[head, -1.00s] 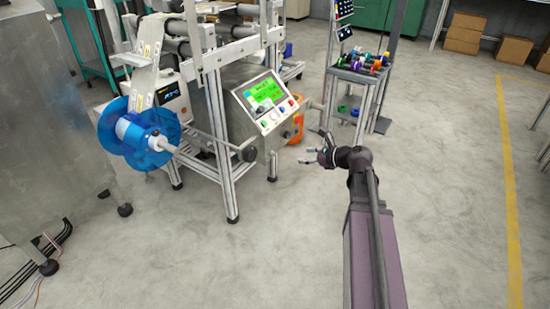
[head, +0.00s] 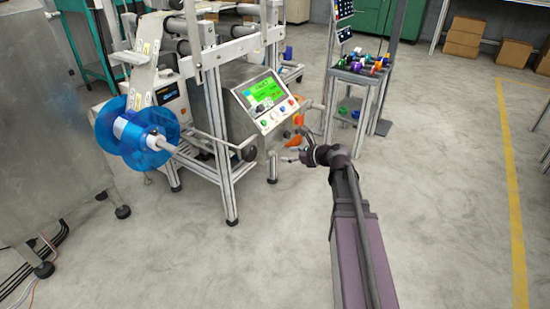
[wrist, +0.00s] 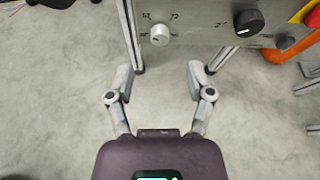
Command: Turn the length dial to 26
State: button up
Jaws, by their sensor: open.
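In the wrist view a grey panel carries a silver-white knob (wrist: 160,34) with small numbers around it, and a larger black knob (wrist: 249,22) with a white pointer line. The numbers are too small to read surely, and I cannot tell which knob is the length dial. My gripper (wrist: 160,78) is open and empty, its fingers spread below the silver-white knob in the picture and apart from the panel. In the head view my gripper (head: 290,155) is beside the machine's lower right, below the tilted control screen (head: 264,93). The knobs are not clear there.
A red button (wrist: 312,17) sits right of the black knob. An orange object (wrist: 290,50) lies close to the panel's right. The machine carries a blue reel (head: 137,131) at left. A small rack (head: 352,76) with coloured parts stands behind. The floor at front is clear.

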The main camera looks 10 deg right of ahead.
aim_at(274, 154)
jog(key=shift+b+x, duration=1.05)
jog(key=shift+x, duration=2.3)
grip_shut()
